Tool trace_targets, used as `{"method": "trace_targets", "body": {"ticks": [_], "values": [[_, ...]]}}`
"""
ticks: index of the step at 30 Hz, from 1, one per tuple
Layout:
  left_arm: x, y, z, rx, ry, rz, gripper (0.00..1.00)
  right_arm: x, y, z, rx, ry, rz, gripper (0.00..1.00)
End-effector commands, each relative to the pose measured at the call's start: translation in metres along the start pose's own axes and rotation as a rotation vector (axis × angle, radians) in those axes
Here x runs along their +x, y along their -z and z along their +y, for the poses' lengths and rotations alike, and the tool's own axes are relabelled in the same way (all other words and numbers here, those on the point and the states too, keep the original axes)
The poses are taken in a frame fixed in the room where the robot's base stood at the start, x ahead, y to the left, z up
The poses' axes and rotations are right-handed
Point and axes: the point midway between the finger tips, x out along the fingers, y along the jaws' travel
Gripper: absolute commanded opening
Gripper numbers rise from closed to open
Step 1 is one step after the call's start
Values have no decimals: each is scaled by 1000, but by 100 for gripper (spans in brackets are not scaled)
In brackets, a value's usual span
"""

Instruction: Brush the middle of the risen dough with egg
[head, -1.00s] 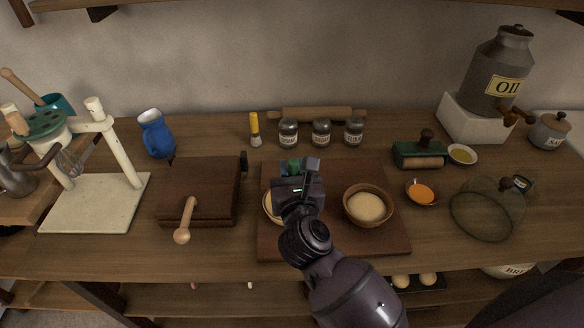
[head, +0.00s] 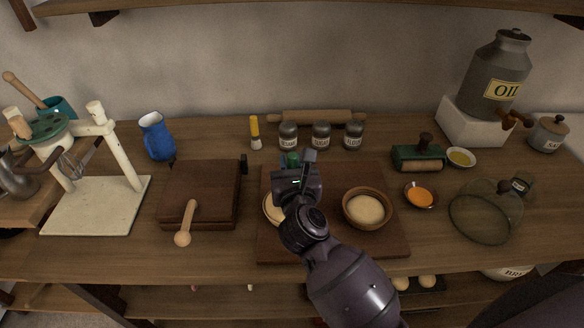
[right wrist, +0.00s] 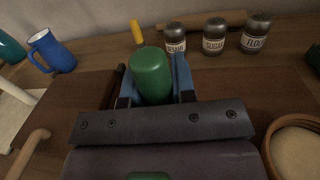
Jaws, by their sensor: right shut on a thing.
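My right gripper (head: 294,165) is over the left part of the dark wooden board (head: 335,245). It is shut on a green-handled tool (head: 291,158); the green end (right wrist: 151,75) shows between the fingers in the right wrist view. The tool's lower end is hidden. A pale round of dough (head: 271,209) lies on the board, mostly hidden behind the gripper; I cannot tell whether the tool touches it. A wooden bowl (head: 388,220) holding pale dough (head: 366,210) sits on the board's right half. A small dish of orange liquid (head: 420,194) stands right of the board.
Three labelled jars (head: 321,136), a yellow-handled brush (head: 255,130) and a rolling pin (head: 318,116) are behind the board. A closed wooden box (head: 201,188) and blue jug (head: 156,138) are left. A glass dome (head: 483,215), green roller (head: 417,156) and yellow-liquid dish (head: 461,157) are right.

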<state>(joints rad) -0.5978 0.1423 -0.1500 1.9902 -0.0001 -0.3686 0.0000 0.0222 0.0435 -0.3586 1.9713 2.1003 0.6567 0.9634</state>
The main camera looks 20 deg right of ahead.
Motion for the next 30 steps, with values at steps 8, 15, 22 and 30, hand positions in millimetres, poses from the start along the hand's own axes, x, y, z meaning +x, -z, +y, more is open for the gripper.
{"method": "trace_targets", "body": {"ticks": [8, 15, 22, 30], "values": [[-1, 6, 0, 0, 0, 6, 43, 0, 1, 0, 1, 0, 1, 0], [-3, 8, -1, 0, 1, 8, 43, -15, 1, 2, 3, 0, 1, 0], [-6, 6, -1, -1, 2, 3, 43, -30, 1, 3, 2, 0, 0, 0], [-8, 10, -2, -1, 3, 3, 43, -31, 1, 3, 0, 1, 0, 0]]}}
